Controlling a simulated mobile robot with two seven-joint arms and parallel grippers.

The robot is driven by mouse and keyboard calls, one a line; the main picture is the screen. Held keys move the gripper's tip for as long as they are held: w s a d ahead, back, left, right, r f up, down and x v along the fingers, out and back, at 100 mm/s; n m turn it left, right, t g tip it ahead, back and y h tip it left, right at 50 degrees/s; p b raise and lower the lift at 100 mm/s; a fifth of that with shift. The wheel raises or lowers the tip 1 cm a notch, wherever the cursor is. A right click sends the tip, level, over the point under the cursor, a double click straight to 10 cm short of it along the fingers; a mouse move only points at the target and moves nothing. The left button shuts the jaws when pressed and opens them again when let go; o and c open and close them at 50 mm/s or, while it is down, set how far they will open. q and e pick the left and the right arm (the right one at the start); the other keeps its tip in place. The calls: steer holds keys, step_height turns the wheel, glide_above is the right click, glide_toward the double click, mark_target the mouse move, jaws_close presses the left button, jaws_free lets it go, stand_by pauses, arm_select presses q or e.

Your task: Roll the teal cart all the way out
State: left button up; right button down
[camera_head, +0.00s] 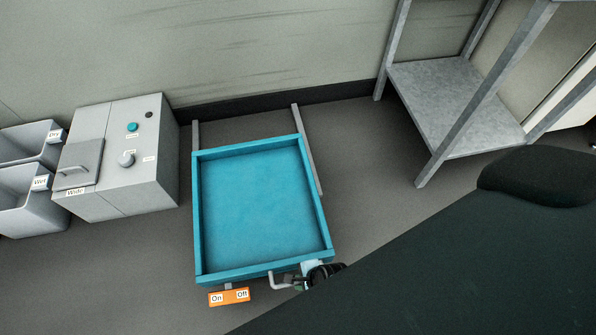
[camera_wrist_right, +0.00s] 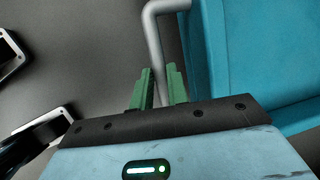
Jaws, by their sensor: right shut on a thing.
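The teal cart (camera_head: 262,205) is an empty, shallow square tray in the middle of the head view. It stands between two grey rails (camera_head: 308,150) that run back to the wall, with a gap behind its back edge. A grey bar handle (camera_head: 277,284) is on its front edge, toward the right corner. My right gripper (camera_head: 296,279) is at this handle. In the right wrist view its green fingers (camera_wrist_right: 161,88) are shut on the grey handle bar (camera_wrist_right: 153,40), beside the teal wall (camera_wrist_right: 207,75). My left gripper is not in view.
An orange On/Off block (camera_head: 229,297) is at the cart's front. A grey cabinet (camera_head: 125,155) with a knob and two grey bins (camera_head: 30,205) stand left. A metal shelf (camera_head: 450,100) stands back right. The floor (camera_head: 120,275) left of the cart's front is clear.

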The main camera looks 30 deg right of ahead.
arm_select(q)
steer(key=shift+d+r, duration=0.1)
arm_select(e)
steer(key=shift+s+a+f, duration=0.1)
steer(key=shift+s+a, duration=0.05)
steer(key=shift+s, duration=0.4)
steer(key=c, duration=1.4)
jaws_free()
steer(key=shift+s, duration=0.1)
steer(key=shift+o, duration=0.2)
